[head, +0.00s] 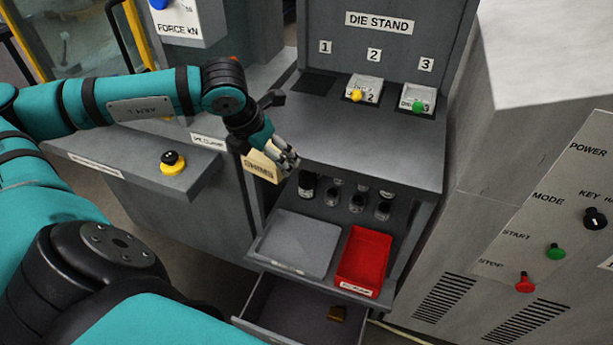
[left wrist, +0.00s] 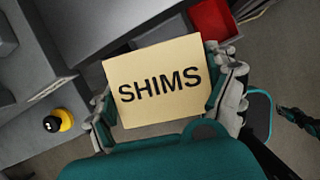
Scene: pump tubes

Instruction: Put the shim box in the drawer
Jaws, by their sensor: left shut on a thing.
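The shim box (left wrist: 155,75) is a tan box marked SHIMS. My left gripper (left wrist: 165,95) is shut on it, with a finger on each side in the left wrist view. In the head view the box (head: 261,166) is held in the air by my left gripper (head: 286,155), left of the die stand's top. The drawer (head: 305,310) is pulled open at the bottom of the stand.
Above the drawer, a shelf carries a grey tray (head: 295,243), a red bin (head: 364,259) and several dark bottles (head: 357,202). The die stand top (head: 370,150) holds dies at slots 2 and 3. A yellow-based button (head: 173,178) sits on the left ledge.

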